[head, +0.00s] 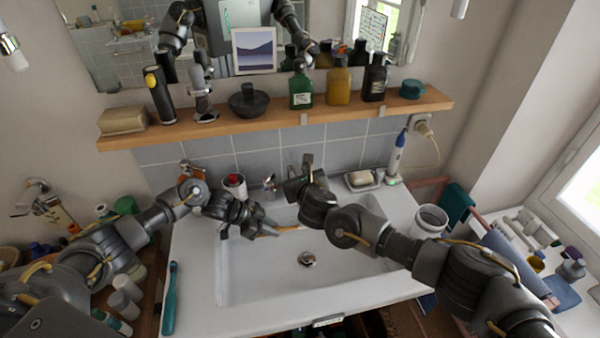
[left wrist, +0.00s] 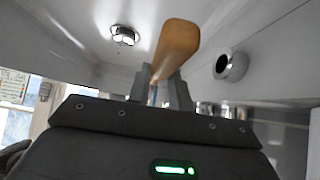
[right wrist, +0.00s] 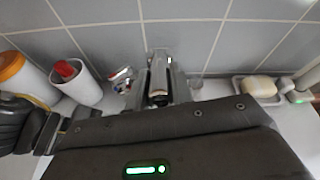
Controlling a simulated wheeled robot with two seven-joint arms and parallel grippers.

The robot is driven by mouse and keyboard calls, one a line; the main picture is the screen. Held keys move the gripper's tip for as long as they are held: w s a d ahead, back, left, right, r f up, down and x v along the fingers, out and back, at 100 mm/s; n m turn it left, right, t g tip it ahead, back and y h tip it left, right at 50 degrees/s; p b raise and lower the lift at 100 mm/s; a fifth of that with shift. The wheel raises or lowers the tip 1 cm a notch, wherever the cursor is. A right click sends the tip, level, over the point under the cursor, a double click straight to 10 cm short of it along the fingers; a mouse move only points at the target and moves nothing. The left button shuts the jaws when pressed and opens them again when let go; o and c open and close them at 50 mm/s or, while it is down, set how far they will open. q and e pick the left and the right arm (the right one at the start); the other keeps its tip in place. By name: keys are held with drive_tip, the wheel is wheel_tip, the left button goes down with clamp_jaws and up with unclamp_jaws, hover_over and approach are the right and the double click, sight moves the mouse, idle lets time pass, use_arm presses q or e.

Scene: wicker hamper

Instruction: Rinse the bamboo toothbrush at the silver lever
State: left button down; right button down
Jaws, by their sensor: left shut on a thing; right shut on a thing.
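The bamboo toothbrush (head: 286,229) shows as a short orange-brown length over the back of the sink basin. In the left wrist view its wooden handle (left wrist: 178,42) sticks out past the fingers. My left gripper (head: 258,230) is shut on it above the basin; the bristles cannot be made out. My right gripper (head: 303,168) is shut at the back of the sink, near the tiles. In the right wrist view a dark, shiny metal piece (right wrist: 159,97) sits between its fingers, apparently the silver lever. The tap is mostly hidden behind the arm. No running water can be made out.
The white sink (head: 232,285) has a chrome drain (head: 307,259). A soap dish (head: 362,181) and electric toothbrush (head: 397,155) stand back right. A wooden shelf (head: 270,118) with bottles hangs above.

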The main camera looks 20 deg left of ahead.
drive_tip(key=shift+d+f+t, duration=0.1)
drive_tip(key=shift+f+t, duration=0.2)
drive_tip(key=shift+t, duration=0.1)
drive_tip(key=c, duration=1.2)
unclamp_jaws()
drive_tip(key=shift+c, duration=0.2)
drive_tip(key=shift+s, duration=0.15)
drive_tip(key=v, duration=1.1)
drive_tip(key=shift+d+r, duration=0.15)
drive_tip(key=shift+d, duration=0.25)
drive_tip(key=shift+s+r, duration=0.1)
drive_tip(key=shift+s, duration=0.05)
use_arm(q)
drive_tip(key=s+d+p, duration=0.5)
drive_tip(key=shift+s+d, duration=0.3)
drive_tip(key=shift+d, duration=0.05)
use_arm(e)
drive_tip(key=shift+r, duration=2.6)
